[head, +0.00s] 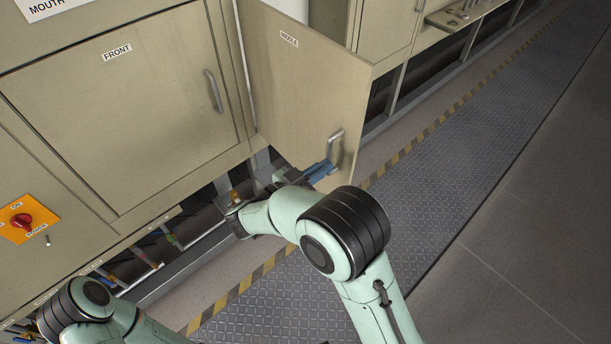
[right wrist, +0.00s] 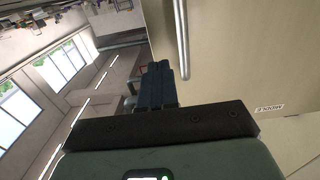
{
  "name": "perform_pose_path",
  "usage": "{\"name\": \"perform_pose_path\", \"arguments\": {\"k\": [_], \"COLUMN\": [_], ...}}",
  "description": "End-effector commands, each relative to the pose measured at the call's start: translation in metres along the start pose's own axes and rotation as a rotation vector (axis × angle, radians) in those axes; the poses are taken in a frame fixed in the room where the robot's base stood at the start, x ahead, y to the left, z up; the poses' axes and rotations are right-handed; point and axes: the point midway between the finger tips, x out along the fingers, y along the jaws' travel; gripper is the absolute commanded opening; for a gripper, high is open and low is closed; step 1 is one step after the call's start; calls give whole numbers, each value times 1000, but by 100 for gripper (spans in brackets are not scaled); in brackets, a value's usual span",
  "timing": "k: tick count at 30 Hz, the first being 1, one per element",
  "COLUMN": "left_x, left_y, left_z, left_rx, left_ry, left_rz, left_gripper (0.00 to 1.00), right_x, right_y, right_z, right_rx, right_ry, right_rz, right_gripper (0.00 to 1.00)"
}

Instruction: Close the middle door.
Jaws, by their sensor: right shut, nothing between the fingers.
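The middle door (head: 305,90), a beige panel labelled MIDDLE, stands swung open, out from the cabinet front. Its metal handle (head: 337,148) is near the lower free edge. My right gripper (head: 322,171) is shut and empty, its blue fingers close to the door face just below the handle; I cannot tell if they touch. In the right wrist view the blue fingers (right wrist: 159,84) are together beside the door panel (right wrist: 245,60) and the handle bar (right wrist: 182,40).
The closed front door (head: 125,100) with its own handle (head: 213,90) is left of the middle door. A red knob on a yellow plate (head: 22,221) is at far left. Pipes and a metal frame run below the cabinet. The patterned walkway (head: 450,170) at right is clear.

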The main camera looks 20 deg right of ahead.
Motion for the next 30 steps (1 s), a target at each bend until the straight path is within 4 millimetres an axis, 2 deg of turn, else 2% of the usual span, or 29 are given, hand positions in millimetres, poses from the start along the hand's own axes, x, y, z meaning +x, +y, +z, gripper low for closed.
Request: {"name": "perform_pose_path", "arguments": {"k": [3,10,15,26,30], "left_x": [-5,-10,-11,-11,-10], "left_y": [2,5,5,5,5], "left_z": [-2,-4,-5,-4,-4], "left_rx": [1,2,2,2,2], "left_ry": [3,7,7,7,7], "left_rz": [1,2,2,2,2], "left_gripper": [65,65,65,65,65], "right_x": [26,56,63,64,74], "right_y": [0,0,0,0,1], "right_z": [-1,-1,0,0,0], "right_rx": [-1,0,0,0,0], "right_ry": [2,1,0,0,0], "right_rz": [3,1,-2,-4,-21], "right_gripper": [0,0,0,0,0]}}
